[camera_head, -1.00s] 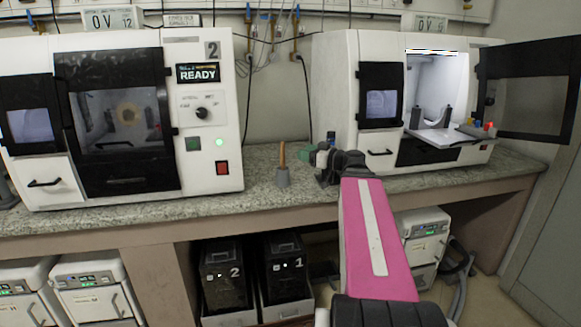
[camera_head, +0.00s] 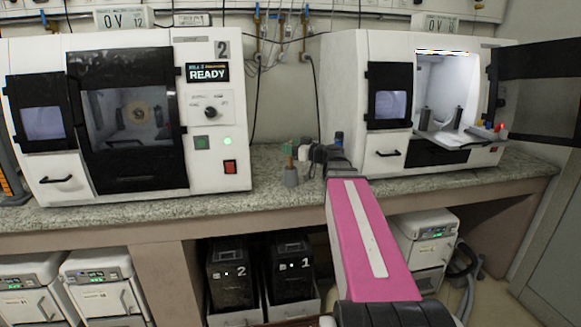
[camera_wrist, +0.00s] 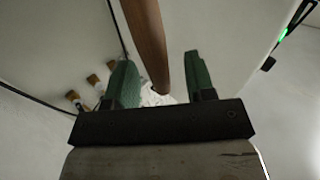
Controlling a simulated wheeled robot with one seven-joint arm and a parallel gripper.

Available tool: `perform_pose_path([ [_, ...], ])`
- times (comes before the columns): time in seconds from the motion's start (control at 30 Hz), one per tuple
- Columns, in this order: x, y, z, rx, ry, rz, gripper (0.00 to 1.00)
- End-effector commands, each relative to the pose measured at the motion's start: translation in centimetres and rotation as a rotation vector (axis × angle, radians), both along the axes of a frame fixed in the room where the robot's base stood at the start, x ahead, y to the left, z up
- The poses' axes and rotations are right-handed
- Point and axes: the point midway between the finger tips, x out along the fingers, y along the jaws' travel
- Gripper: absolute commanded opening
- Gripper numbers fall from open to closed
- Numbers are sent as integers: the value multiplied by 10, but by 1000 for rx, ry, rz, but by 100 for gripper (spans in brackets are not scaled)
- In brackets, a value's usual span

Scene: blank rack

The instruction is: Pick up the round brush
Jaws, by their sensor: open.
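The round brush (camera_head: 291,177) stands upright on the granite counter between the two white machines, grey end down and thin wooden handle up. My gripper (camera_head: 298,151) is at the upper part of the handle, which it partly hides in the head view. In the wrist view my gripper (camera_wrist: 160,72) is open, with two green fingers. The brush's wooden handle (camera_wrist: 146,40) passes between them in the picture, nearer the left finger, with no clear contact. The brush's grey end is not seen in the wrist view.
The machine marked 2 (camera_head: 212,140) stands left of the brush, its door shut. The right machine (camera_head: 343,90) has its dark door swung open to the right. The counter (camera_head: 262,180) is clear around the brush. Pipes with valves hang on the wall behind.

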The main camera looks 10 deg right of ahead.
Motion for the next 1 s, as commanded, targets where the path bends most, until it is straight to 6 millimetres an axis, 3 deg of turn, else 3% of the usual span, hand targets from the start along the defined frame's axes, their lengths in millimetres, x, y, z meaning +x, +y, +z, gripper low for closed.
perform_pose_path([
  [0.27, 3, 3, 0, 0, 0, 0, 46],
  [0.4, 3, 3, 0, 0, 0, 0, 1],
  [1.0, 3, 3, 8, -1, -1, 0, 0],
])
